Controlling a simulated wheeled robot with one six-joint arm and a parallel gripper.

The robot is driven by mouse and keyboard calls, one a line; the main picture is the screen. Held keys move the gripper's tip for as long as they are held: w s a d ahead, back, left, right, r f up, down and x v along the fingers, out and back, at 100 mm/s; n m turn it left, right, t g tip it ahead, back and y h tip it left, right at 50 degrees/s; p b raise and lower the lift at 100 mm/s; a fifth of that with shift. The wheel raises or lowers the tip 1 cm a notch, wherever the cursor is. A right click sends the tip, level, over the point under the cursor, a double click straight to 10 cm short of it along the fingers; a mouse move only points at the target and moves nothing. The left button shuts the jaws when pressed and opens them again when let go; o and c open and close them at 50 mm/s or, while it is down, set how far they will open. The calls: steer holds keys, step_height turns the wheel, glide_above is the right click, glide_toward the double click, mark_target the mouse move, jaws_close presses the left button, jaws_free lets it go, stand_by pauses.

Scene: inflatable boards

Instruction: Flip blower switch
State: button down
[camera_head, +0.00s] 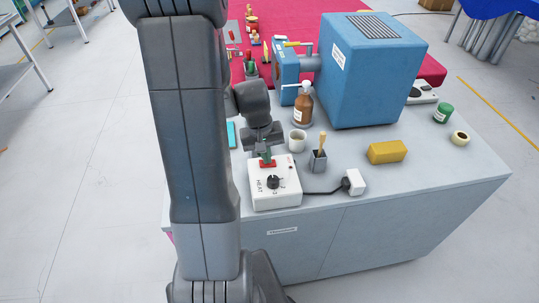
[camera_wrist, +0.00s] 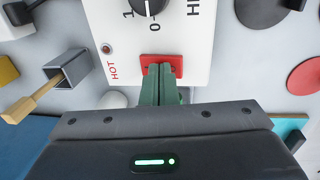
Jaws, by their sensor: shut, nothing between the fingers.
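A white control box (camera_head: 287,197) stands near the front edge of the grey cabinet top, with a black knob (camera_head: 272,182) and HEAT lettering. A red switch plate (camera_head: 268,165) is on the box's far end; in the wrist view the red plate (camera_wrist: 148,59) lies beside the word HOT. My gripper (camera_head: 266,157) is over the red plate, its green fingers pressed together and empty. In the wrist view the fingertips (camera_wrist: 161,68) overlap the plate and hide its middle, so I cannot tell the switch's position or whether they touch it.
A cable runs from the box to a white plug block (camera_head: 354,182). A dark holder with a brush (camera_head: 318,160), a white cup (camera_head: 298,140), a brown bottle (camera_head: 303,109) and a yellow block (camera_head: 387,152) stand nearby. A large blue machine (camera_head: 371,80) fills the back.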

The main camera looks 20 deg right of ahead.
mark_target(273, 163)
steer(key=shift+r+p, duration=0.5)
steer(key=shift+r, duration=0.15)
step_height(273, 163, up, 13)
steer(key=d+p, duration=0.1)
steer(key=d, duration=0.1)
steer(key=shift+s+f, duration=0.2)
steer(key=shift+s, duration=0.05)
steer(key=shift+a, duration=0.1)
